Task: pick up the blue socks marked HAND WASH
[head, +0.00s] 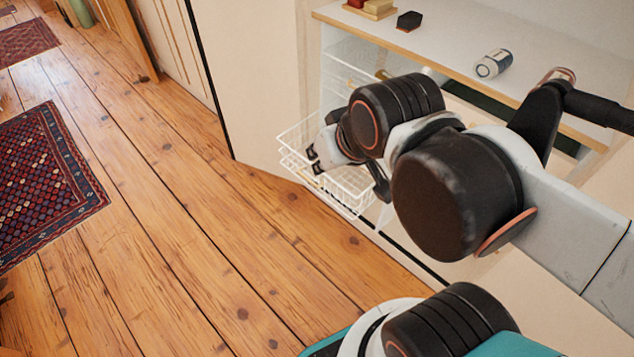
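I do not see blue socks or a HAND WASH mark in the head view. A white wire basket (349,201) sticks out from the open front of the white shelf unit, with no socks visible in it. My gripper (315,161) is at the basket, over its back left part in the picture. Small black parts of it show beside the pale wrist. My own arm hides much of it, and I cannot tell whether its fingers are apart or what is between them. My arm also covers much of the unit's inside.
The white shelf top (440,42) holds a dark hexagonal block (409,21), a white and dark can (493,64) lying down, and red and yellow blocks (372,8). Another wire basket (357,62) is inside. A patterned rug (45,180) lies left; the plank floor (190,220) between is clear.

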